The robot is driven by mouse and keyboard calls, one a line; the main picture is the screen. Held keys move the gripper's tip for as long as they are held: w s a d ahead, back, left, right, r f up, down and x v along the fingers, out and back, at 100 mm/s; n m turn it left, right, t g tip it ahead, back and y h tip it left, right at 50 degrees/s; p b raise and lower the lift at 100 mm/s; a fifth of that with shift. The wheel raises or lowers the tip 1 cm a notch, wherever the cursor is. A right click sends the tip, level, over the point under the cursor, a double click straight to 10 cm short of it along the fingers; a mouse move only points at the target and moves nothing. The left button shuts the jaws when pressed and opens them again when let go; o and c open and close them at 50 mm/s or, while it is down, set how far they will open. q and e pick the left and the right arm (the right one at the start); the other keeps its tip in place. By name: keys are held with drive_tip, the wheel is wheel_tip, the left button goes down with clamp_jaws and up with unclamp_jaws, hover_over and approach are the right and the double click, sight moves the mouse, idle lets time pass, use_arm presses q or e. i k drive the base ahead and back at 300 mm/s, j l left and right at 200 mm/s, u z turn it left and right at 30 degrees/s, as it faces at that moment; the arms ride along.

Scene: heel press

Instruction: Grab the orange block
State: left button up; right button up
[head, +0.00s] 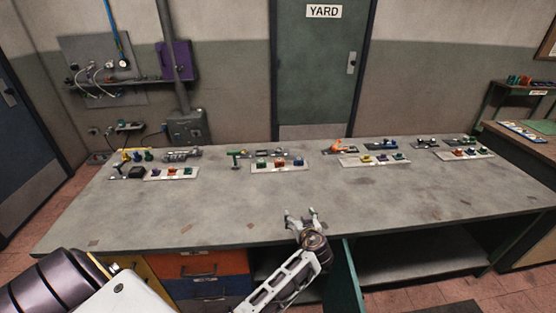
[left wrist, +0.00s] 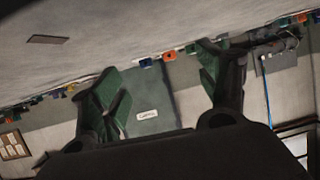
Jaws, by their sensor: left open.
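A small orange block (head: 281,163) sits in the middle white tray on the bench, between a green block (head: 262,164) and a blue block (head: 299,163). It also shows in the left wrist view (left wrist: 169,56), between the finger directions and well beyond the tips. A second orange or red block (head: 172,171) stands in the left tray. My left gripper (head: 303,214) is open and empty near the bench's front edge, apart from the blocks. Its two green-padded fingers show in the left wrist view (left wrist: 163,78). My right gripper is not in view.
The grey bench (head: 230,205) is bare between my left gripper and the trays. Another tray (head: 375,161) with small blocks and an orange shape (head: 338,146) lie to the right. A black box (head: 137,172) stands at the left. Drawers (head: 200,266) are below the front edge.

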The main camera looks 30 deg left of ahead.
sight(279, 162)
drive_tip(key=i+j, duration=0.8)
drive_tip(key=j, duration=0.25)
